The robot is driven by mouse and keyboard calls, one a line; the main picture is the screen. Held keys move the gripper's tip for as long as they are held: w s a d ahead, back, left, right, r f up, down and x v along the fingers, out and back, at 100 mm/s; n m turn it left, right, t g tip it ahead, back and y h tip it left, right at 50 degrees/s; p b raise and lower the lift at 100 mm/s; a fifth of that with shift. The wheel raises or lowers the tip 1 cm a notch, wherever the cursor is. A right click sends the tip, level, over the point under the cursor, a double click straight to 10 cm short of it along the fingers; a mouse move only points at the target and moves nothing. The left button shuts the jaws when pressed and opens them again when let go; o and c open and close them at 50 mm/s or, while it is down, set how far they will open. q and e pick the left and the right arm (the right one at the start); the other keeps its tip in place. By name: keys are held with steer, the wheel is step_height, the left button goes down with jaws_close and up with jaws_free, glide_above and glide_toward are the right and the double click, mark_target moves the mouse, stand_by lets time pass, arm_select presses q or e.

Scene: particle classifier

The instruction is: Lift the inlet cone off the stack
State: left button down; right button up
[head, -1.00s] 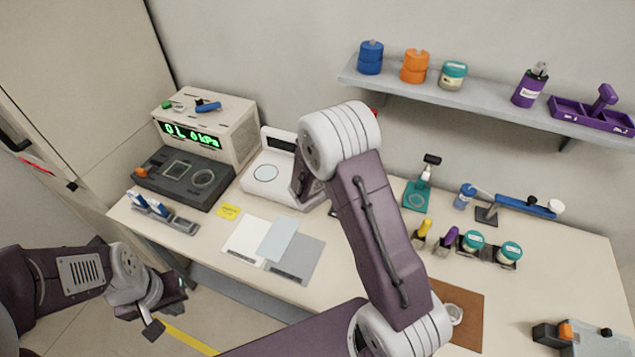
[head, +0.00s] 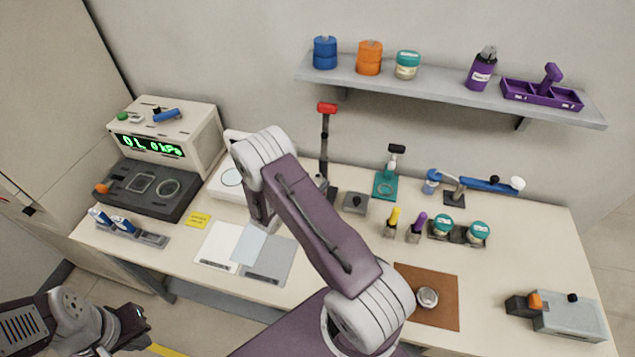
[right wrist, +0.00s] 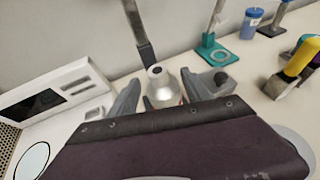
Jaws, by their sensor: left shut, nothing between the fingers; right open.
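A silver cone with a dark hole in its top, which looks like the inlet cone (right wrist: 163,86), shows in the right wrist view. My right gripper (right wrist: 160,98) is open, with one finger on each side of the cone; I cannot tell whether they touch it. The stack under the cone is hidden by my gripper body. In the head view my right arm hides the cone and most of that gripper. My left gripper (head: 135,325) is shut and empty, low at the left, off the table's front edge.
A red-topped post (head: 325,145) stands close behind the cone. A grey block with a black knob (head: 355,202) is just right of it. A white device (head: 229,184) stands to the left. A brown mat (head: 442,312) carries a small metal dish (head: 427,297).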

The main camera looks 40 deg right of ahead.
steer(key=p+x, duration=0.1)
steer(key=x, duration=0.4)
steer(key=shift+w+d+f, duration=0.1)
steer(key=shift+w+d, duration=0.05)
steer(key=shift+d, duration=0.2)
steer(key=shift+a, duration=0.15)
jaws_close()
